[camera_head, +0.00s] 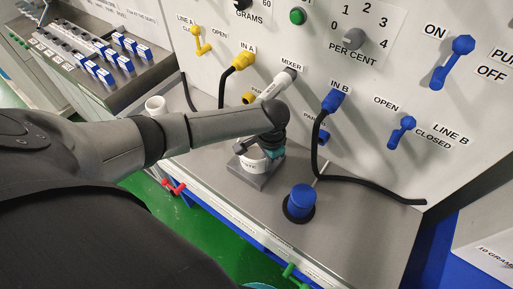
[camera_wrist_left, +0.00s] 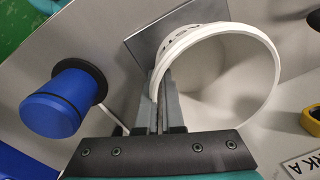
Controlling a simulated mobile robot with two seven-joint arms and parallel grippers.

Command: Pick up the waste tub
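The waste tub (camera_head: 252,162) is a white round tub on a square grey plate (camera_head: 262,180) on the grey bench, partly hidden by my left arm in the head view. In the left wrist view the tub (camera_wrist_left: 262,60) stands with its open rim towards the camera. My left gripper (camera_head: 268,150) is at the tub's rim. In the left wrist view its fingers (camera_wrist_left: 166,75) are close together at the tub wall and look shut on it. My right gripper is not in view.
A blue capped cylinder (camera_head: 301,200) in a black ring stands close by; it also shows in the left wrist view (camera_wrist_left: 55,105). A black hose (camera_head: 370,187) runs along the bench. The panel behind carries a blue lever (camera_head: 403,132) and a yellow connector (camera_head: 243,61). A white cup (camera_head: 155,104) stands left.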

